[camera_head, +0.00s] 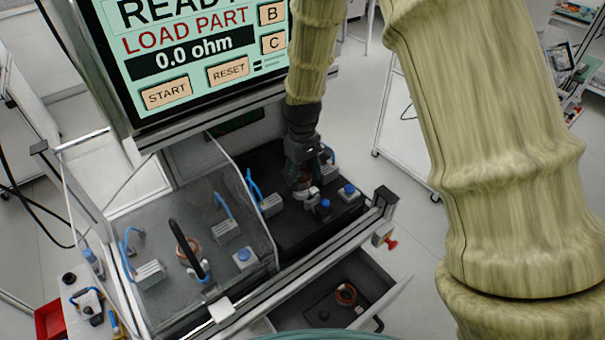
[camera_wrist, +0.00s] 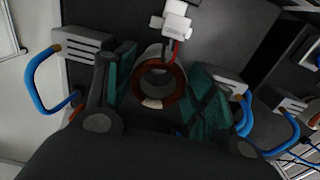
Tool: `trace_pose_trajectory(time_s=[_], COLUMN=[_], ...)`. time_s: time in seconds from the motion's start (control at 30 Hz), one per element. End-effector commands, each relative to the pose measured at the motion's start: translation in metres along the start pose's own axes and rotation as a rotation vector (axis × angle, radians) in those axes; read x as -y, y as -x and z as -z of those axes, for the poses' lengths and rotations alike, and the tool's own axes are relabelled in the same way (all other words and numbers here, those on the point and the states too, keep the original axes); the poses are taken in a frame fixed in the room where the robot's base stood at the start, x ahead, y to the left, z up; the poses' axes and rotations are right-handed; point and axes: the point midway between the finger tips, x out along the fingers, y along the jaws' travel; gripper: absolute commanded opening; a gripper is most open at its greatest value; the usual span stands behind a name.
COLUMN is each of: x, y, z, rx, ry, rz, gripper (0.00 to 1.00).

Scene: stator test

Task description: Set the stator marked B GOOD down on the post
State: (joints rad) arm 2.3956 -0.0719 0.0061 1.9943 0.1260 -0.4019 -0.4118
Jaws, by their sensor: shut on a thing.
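My gripper (camera_head: 301,168) is over the dark right bay of the test station, shut on a stator (camera_head: 305,185). In the wrist view the stator (camera_wrist: 160,58) is a grey ring with copper windings between the green finger pads of my gripper (camera_wrist: 164,88). Red and dark wires run from it to a white connector (camera_wrist: 176,20). No B GOOD marking is readable. The post under the stator is hidden, so I cannot tell whether the stator touches it. Another copper-wound stator (camera_head: 188,250) sits in the left bay.
Grey clamp blocks with blue hoses (camera_head: 270,204) flank the held stator. A clear panel (camera_head: 245,200) divides the bays. A front rail (camera_head: 330,240) and emergency button (camera_head: 390,242) stand close. An open drawer (camera_head: 375,312) holds another stator (camera_head: 346,294). The screen (camera_head: 190,50) reads LOAD PART.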

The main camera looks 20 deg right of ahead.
Motion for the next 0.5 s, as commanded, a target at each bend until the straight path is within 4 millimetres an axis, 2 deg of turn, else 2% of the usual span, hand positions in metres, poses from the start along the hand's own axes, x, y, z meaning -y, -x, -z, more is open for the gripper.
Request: trace_pose_trajectory(time_s=[0.5], x=[0.0001], y=[-0.0100], z=[0.0000], rx=[0.000], ry=[-0.001], rz=[0.000], gripper=[0.19])
